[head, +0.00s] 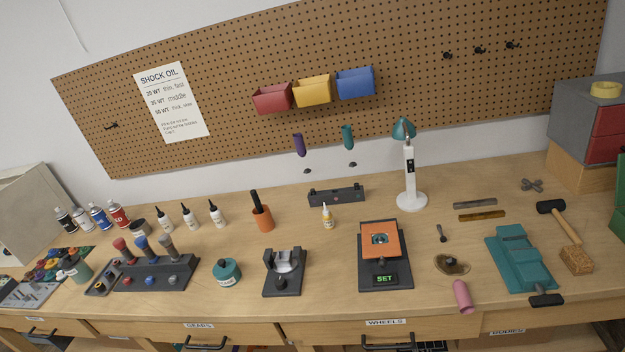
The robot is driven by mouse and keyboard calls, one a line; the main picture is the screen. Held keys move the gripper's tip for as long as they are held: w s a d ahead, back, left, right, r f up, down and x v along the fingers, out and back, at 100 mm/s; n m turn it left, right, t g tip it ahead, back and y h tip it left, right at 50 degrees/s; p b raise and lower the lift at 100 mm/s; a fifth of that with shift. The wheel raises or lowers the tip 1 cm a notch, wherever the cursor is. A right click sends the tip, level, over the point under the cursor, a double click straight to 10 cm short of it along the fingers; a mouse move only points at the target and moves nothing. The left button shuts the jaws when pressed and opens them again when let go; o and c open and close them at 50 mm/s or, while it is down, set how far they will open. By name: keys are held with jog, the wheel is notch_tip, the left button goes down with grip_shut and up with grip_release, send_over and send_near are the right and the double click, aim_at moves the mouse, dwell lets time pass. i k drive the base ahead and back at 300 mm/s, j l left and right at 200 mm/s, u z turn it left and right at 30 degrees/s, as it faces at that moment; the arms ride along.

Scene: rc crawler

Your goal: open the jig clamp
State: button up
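A dark jig (386,283) stands on the bench right of centre, with a small green display reading SET on its front. An orange plate (381,240), which looks like its clamp, lies over the top of the jig, with a round opening showing something dark inside. It looks shut down on the jig. A second dark stand (285,272) with a pale, curved cradle stands to its left; I cannot tell whether it has a clamp. My gripper is not in view.
A white lamp (410,180) stands behind the jig. A small yellow-tipped bottle (327,216), a brown dish (452,264), a pink cylinder (463,296) and a teal vise-like block (520,258) are nearby. An orange cup (262,218) stands left. Bare wood lies between the two stands.

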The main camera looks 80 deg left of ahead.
aim_at(393, 248)
jog(key=u, duration=1.85)
